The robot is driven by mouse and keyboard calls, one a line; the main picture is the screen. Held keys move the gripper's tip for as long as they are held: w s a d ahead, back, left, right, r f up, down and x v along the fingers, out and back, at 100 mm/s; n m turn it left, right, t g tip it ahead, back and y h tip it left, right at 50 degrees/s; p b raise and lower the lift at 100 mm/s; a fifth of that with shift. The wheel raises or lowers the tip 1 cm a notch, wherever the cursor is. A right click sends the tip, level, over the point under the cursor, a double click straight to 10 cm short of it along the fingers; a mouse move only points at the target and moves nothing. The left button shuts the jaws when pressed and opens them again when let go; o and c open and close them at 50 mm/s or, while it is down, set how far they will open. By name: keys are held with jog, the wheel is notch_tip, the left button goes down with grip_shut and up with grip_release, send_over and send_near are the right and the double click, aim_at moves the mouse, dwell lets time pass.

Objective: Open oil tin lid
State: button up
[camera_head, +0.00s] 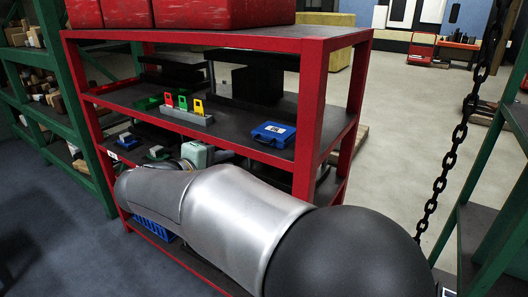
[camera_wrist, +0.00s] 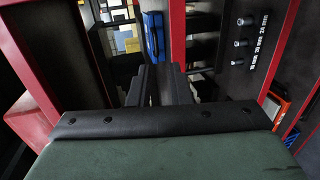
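I cannot make out an oil tin or its lid for certain in either view. A small blue case or tin (camera_head: 272,134) with a pale label stands on the middle shelf, right of centre, in the head view. A blue object (camera_wrist: 153,36) shows beyond the fingers in the wrist view; I cannot tell if it is the same one. My gripper (camera_wrist: 164,88) points in among red posts. Its two dark fingers stand a little apart, with nothing visible between them. In the head view my arm hides the gripper's fingers and part of the lower shelf.
The red rack (camera_head: 312,100) has dark shelves and red boxes (camera_head: 195,12) on top. A grey holder (camera_head: 186,115) with red, yellow and green pieces stands on the middle shelf. A blue basket (camera_head: 153,228) sits low. A chain (camera_head: 456,140) hangs right. Open floor lies behind.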

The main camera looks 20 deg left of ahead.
jog(key=a, duration=0.2)
jog(key=p, duration=0.2)
send_near(261, 142)
jog(key=x, duration=0.8)
jog(key=shift+w+d+f, duration=0.1)
jog(key=shift+w+d, duration=0.05)
jog(key=shift+w, duration=0.25)
grip_shut()
